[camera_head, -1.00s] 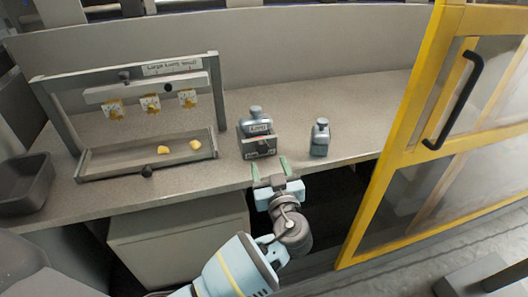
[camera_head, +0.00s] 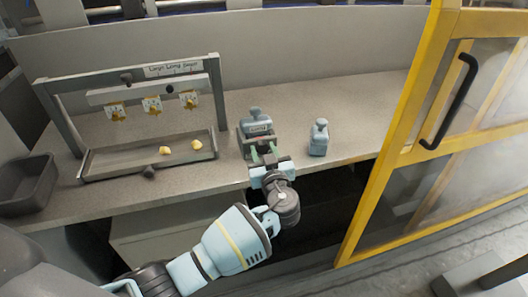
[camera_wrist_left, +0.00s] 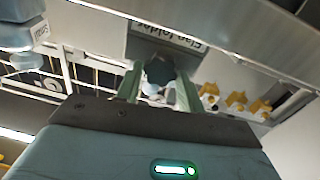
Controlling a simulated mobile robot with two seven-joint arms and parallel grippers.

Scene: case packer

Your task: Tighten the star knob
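A dark knob (camera_wrist_left: 158,72), which looks like the star knob, shows in the left wrist view in front of a grey plate with upside-down lettering (camera_wrist_left: 165,45). My left gripper (camera_wrist_left: 158,84) has its two green fingers apart, one on each side of the knob. I cannot tell whether they touch it. In the head view my left gripper (camera_head: 263,158) is at the front of the small grey holder (camera_head: 243,138), which bears a blue-grey labelled block (camera_head: 257,126). The gripper hides the holder's front and the knob there. My right gripper is not in view.
A second blue-grey block (camera_head: 319,138) stands on the counter to the right. A rack (camera_head: 60,115) with yellow hanging pieces and a tray (camera_head: 120,170) is to the left, beside a dark bin (camera_head: 25,185). A yellow-framed door (camera_head: 385,165) stands at the right.

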